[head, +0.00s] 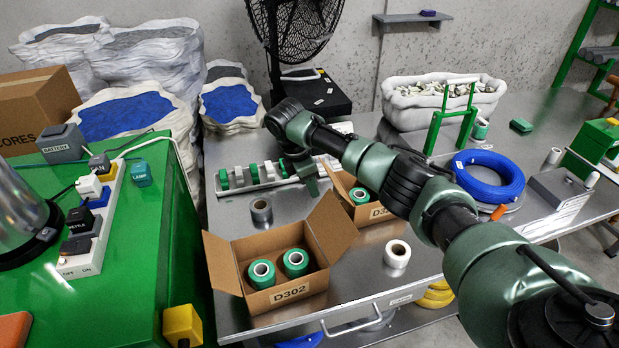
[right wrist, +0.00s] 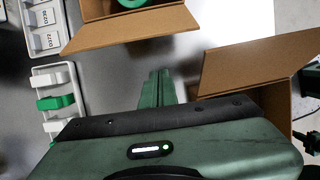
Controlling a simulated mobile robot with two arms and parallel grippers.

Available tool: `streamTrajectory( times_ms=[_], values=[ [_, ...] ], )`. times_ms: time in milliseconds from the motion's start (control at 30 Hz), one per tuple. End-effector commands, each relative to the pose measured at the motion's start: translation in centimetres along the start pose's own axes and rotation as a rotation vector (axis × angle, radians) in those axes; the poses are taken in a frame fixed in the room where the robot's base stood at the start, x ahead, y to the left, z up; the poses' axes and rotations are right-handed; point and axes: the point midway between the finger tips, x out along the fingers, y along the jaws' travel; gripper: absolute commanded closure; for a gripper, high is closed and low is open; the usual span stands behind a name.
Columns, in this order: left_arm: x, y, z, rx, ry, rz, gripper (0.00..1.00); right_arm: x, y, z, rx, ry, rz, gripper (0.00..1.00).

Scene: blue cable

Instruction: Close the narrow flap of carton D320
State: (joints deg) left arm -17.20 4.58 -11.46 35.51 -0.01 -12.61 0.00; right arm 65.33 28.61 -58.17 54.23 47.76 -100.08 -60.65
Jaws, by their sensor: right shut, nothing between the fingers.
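A small brown carton (head: 367,212), its label reading "D32" before my arm hides the rest, stands on the grey bench and holds a green roll (head: 359,195). Its near-left flap (head: 338,190) stands open, tilted outward; its right side is hidden by my arm. In the right wrist view the carton at the top, with a green roll and open flap (right wrist: 135,36), seems to be the same one. My right gripper (head: 313,186) is shut and empty, pointing down just left of that flap. It also shows in the right wrist view (right wrist: 157,85), apart from the flap.
Carton D302 (head: 290,292) stands nearer with flaps open and two green rolls inside. Its raised flap (right wrist: 262,58) is right of my gripper in the wrist view. A grey roll (head: 261,210), a white roll (head: 397,254) and a switch rack (head: 262,182) are close by.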

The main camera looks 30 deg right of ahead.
Motion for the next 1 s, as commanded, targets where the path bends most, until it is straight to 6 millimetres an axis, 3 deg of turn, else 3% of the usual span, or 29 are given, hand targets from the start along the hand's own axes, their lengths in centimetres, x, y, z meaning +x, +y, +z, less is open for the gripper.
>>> streamTrajectory(
  times_ms=[200,300,500,1000],
  values=[
    [-0.2,0.0,-0.1,0.0,0.0,0.0,1.0,4.6,-0.1,0.0,-0.001,-0.003,-0.002,1.0],
    [-1.1,0.0,-0.1,0.0,0.0,0.0,1.0,3.3,0.1,2.0,0.002,-0.001,0.003,1.0],
    [-1.5,0.0,-0.2,0.0,0.001,0.0,1.0,3.0,0.0,3.6,0.0,-0.002,0.002,1.0],
    [-1.6,0.0,-0.2,0.0,0.001,0.0,1.0,2.8,0.0,3.8,-0.001,0.006,0.001,1.0]
  ],
)
